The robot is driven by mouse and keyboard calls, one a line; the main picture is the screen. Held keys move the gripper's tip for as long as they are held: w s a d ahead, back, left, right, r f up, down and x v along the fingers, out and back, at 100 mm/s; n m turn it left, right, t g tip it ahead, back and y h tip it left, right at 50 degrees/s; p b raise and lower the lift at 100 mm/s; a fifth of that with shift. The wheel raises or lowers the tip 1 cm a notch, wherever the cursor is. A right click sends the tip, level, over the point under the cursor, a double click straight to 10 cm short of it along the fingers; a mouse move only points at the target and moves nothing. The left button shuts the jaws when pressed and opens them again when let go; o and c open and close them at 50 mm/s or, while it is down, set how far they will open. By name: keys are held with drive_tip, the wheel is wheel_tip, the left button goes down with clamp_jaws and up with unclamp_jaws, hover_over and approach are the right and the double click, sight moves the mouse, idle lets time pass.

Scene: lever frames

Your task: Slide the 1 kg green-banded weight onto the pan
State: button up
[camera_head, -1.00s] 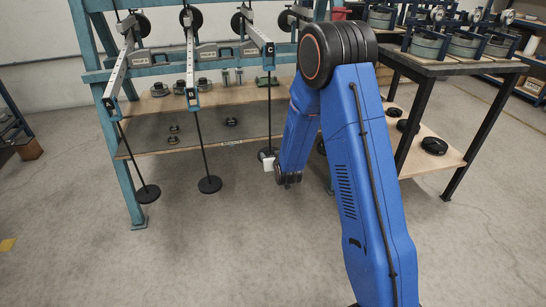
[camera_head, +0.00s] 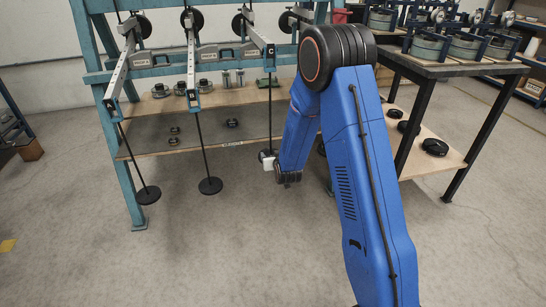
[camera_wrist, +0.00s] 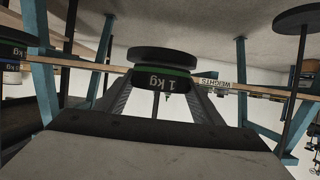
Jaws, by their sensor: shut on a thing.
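The weight (camera_wrist: 163,82), dark with a green band and marked 1 kg, sits between the two fingers of my gripper (camera_wrist: 164,90) in the wrist view, which looks upside down. My gripper is shut on it. A dark round pan (camera_wrist: 164,56) shows right against the weight's lower side; I cannot tell whether they touch. A thin rod passes by the weight. In the head view the third hanger rod (camera_head: 269,112) comes down to my white gripper part (camera_head: 268,165), and my arm hides most of the gripper and the weight.
Two other hangers end in round pans (camera_head: 147,194) and (camera_head: 210,185) to the left. The shelf (camera_head: 150,108) of the teal frame carries several weights. A table (camera_head: 450,67) with more apparatus stands at the right. The floor in front is clear.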

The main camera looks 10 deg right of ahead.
drive_tip(key=shift+w+r, duration=0.1)
drive_tip(key=shift+w, duration=2.05)
idle(1.0)
drive_tip(key=shift+f, duration=0.45)
idle(0.7)
drive_tip(key=o, duration=1.7)
drive_tip(key=shift+s+f, duration=0.1)
drive_tip(key=shift+v, duration=3.5)
